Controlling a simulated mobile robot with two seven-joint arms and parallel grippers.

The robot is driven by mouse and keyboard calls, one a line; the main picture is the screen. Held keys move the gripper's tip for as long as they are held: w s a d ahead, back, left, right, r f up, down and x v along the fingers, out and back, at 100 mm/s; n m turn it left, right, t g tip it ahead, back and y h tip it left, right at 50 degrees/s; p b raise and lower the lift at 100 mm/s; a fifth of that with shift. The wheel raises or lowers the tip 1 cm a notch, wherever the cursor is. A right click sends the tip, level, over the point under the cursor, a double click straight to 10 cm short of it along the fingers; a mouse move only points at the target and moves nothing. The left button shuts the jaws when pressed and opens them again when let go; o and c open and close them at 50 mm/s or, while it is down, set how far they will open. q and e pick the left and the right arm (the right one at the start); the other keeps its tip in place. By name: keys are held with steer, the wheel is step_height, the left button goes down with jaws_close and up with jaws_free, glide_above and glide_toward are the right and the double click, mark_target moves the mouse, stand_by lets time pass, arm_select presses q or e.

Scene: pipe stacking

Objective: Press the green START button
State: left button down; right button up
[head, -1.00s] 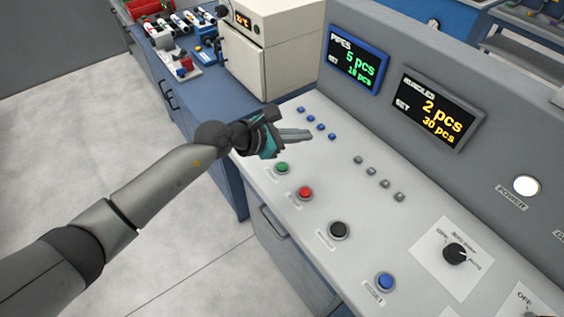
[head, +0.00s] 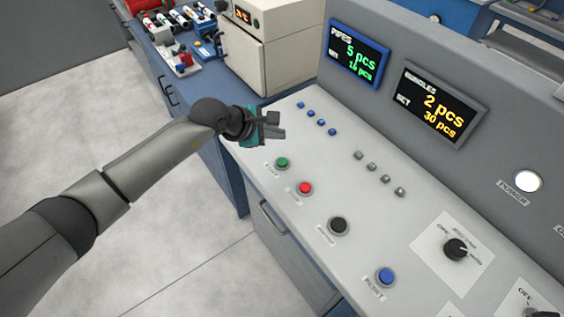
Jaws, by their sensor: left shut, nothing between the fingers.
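The green button (head: 282,162) sits on the light control panel (head: 310,235), near its left edge, with a small label beside it that is too blurred to read. My left gripper (head: 276,128) is above the panel, just beyond the green button in the picture. It is shut and empty, with its fingers pointing right. It looks apart from the button, and the button is in full view. My right gripper is not in view.
A red button (head: 305,188), a black button (head: 338,226) and a blue button (head: 385,277) follow along the panel's front. Small blue and grey buttons lie farther back. Two displays (head: 359,54) stand on the upright wall. A beige oven (head: 265,45) stands behind.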

arm_select(q)
steer(key=b, duration=0.4)
glide_above(278, 163)
step_height(278, 163, down, 6)
steer(key=shift+f+b, duration=0.7)
steer(key=shift+b, duration=0.1)
stand_by(1.1)
steer(key=shift+f+b, duration=0.45)
steer(key=shift+f+b, duration=0.4)
stand_by(0.5)
steer(key=shift+r, duration=0.1)
steer(key=shift+r+p, duration=0.65)
steer(key=shift+r, duration=0.05)
steer(key=shift+r, duration=0.1)
